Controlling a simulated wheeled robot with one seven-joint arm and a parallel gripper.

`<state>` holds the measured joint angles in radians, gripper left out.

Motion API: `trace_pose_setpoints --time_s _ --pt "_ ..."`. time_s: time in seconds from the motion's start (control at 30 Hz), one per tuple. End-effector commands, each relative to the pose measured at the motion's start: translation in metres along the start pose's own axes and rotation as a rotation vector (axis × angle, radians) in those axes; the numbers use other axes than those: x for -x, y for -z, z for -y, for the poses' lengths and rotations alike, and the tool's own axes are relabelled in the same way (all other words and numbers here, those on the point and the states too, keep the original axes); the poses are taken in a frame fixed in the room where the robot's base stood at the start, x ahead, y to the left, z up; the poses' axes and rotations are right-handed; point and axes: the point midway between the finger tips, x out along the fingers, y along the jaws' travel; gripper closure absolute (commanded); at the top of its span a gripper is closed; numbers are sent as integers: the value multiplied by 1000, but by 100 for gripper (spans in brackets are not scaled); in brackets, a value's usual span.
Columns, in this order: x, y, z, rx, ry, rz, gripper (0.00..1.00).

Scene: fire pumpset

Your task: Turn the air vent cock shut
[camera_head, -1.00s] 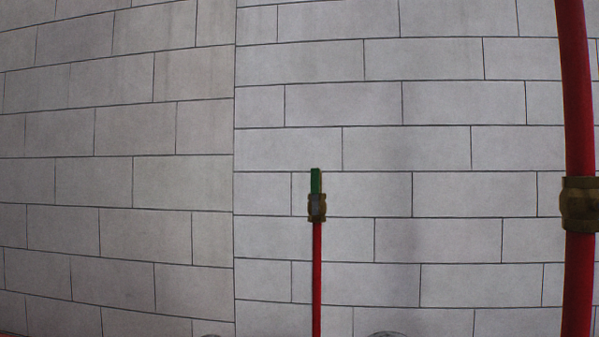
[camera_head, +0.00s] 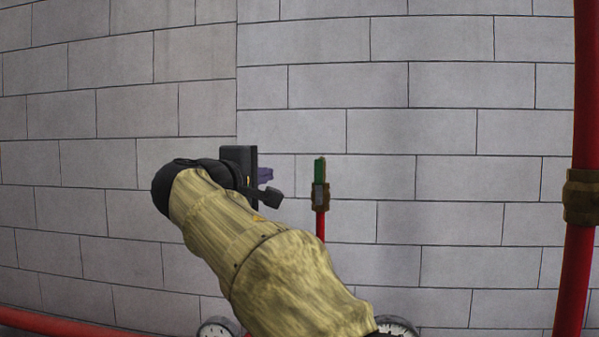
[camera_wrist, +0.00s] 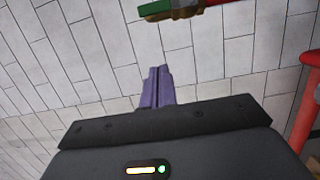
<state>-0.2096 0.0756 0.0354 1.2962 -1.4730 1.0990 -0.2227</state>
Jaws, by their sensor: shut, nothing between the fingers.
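The air vent cock has a green handle (camera_head: 320,168) and a small brass body (camera_head: 320,198) on top of a thin red upright pipe (camera_head: 321,228). The handle points straight up, in line with the pipe. In the wrist view the green handle (camera_wrist: 155,8) and brass body (camera_wrist: 186,8) show at the top edge, partly cut off. My gripper (camera_head: 268,174) is just left of the cock in the head view, apart from it. Its purple fingers (camera_wrist: 158,72) are shut together and empty, with a clear gap to the handle in the wrist view.
A thick red pipe (camera_head: 586,110) with a brass fitting (camera_head: 581,197) rises at the far right. Gauges (camera_head: 218,328) show at the bottom edge, one partly behind my arm. A red pipe (camera_head: 60,323) runs low at the left. A grey block wall (camera_head: 440,130) is behind.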

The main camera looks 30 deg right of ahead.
Motion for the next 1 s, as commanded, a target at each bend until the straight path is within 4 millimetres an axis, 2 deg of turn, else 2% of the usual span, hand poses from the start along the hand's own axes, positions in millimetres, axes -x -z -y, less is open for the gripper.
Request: trace_pose_setpoints --time_s 0.17,0.27,0.73,1.0 --pt "-8 1 -1 1 2 0 100" --pt "-19 2 -2 3 3 -1 100" --pt "-101 2 -3 3 4 -2 100" --pt "-107 -31 -1 0 2 -4 100"
